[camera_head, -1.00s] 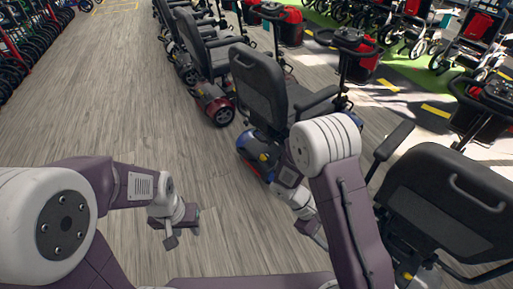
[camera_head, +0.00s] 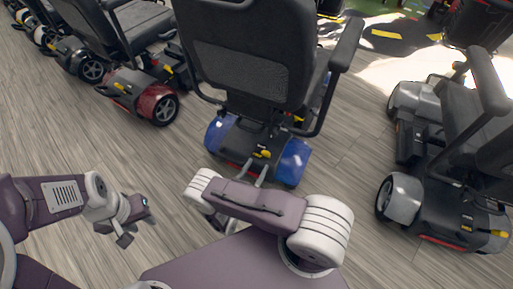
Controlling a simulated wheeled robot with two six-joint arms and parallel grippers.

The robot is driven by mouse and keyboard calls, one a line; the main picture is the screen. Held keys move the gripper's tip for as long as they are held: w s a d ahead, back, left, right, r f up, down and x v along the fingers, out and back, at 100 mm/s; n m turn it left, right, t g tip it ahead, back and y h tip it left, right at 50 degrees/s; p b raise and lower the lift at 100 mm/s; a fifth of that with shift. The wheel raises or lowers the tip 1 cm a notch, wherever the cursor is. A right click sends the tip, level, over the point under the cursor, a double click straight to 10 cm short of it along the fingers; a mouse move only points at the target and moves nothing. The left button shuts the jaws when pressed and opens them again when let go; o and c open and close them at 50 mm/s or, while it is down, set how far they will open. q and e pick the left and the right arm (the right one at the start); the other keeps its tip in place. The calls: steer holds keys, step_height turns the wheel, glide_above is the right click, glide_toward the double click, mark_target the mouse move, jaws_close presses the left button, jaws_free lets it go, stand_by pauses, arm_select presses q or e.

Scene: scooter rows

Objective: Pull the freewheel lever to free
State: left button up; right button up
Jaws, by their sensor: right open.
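A blue scooter (camera_head: 220,134) stands just ahead with its rear and black seat back (camera_head: 250,55) facing me. A small yellow lever (camera_head: 262,153) sits low at the middle of its rear; I take it for the freewheel lever, and its setting is too small to read. My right gripper (camera_head: 256,173) is mostly hidden behind my own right arm; its grey tips show just below the yellow lever, and I cannot tell if they touch anything. My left gripper (camera_head: 137,222) is open and empty over bare floor at the left.
A red scooter (camera_head: 155,102) stands to the left, with others behind it. A grey scooter (camera_head: 401,198) stands close on the right. Grey plank floor (camera_head: 60,140) is clear at the left and between the blue and grey scooters.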

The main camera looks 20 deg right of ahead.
mark_target(266, 151)
steer(key=b+x, duration=0.3)
steer(key=x, duration=0.5)
steer(key=shift+d, duration=0.2)
steer(key=shift+w+d, duration=0.2)
steer(key=shift+d, duration=0.1)
steer(key=shift+r, duration=0.1)
jaws_close()
stand_by(0.7)
